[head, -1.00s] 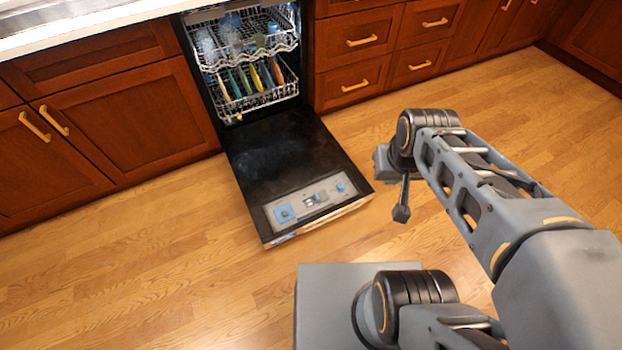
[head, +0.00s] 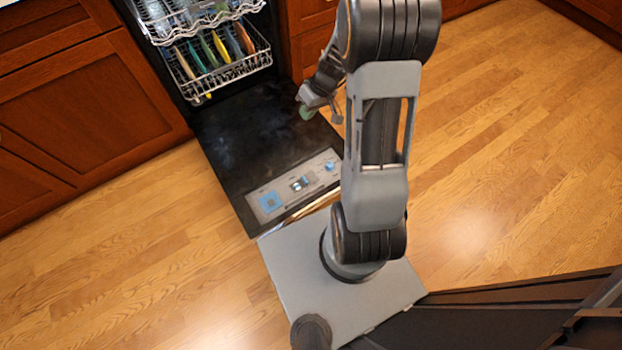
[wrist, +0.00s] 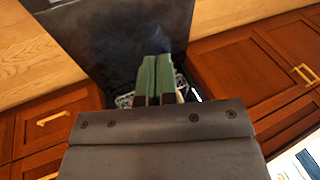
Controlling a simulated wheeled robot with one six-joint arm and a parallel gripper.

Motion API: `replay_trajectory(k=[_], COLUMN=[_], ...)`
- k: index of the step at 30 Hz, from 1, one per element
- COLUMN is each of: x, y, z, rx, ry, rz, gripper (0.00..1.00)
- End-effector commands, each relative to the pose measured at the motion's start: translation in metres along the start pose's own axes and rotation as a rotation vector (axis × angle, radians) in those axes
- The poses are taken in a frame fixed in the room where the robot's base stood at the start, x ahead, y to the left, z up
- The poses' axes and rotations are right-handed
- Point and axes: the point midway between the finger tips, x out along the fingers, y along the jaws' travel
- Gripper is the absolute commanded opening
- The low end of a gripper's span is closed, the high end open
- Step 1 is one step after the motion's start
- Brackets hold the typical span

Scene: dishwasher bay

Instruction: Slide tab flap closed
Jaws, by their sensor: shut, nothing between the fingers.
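The black dishwasher door (head: 240,135) lies folded down flat in the head view. A grey dispenser panel (head: 290,190) is set near its outer end, with a blue square part (head: 270,202), a small dark-and-light middle part (head: 302,183) and a blue round part (head: 331,166). I cannot tell whether the flap is open. My gripper (head: 306,110) is above the door's right side, apart from the panel. Its green fingers (wrist: 157,72) are shut and empty in the wrist view, over the dark door. The panel is not in the wrist view.
The lower rack (head: 220,65) holds several coloured plates, under an upper rack (head: 195,18). Wooden cabinets (head: 90,110) flank the dishwasher. My base stands close to the door's outer end. The wooden floor (head: 510,150) is clear to the right.

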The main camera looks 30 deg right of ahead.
Motion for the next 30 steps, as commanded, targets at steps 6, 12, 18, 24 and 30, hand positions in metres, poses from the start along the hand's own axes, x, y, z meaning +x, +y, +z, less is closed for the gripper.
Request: replay_trajectory(k=[6, 12, 18, 24, 30], x=[0.123, 0.208, 0.259, 0.285, 0.316], y=[0.110, 0.175, 0.206, 0.215, 0.213], z=[0.025, 0.065, 0.097, 0.107, 0.102], rx=[-0.014, -0.026, -0.032, -0.037, -0.040], ry=[0.095, 0.180, 0.229, 0.245, 0.245], rz=[-0.098, -0.116, -0.107, -0.102, -0.102], gripper=[0.00, 0.00, 0.00, 0.00, 0.00])
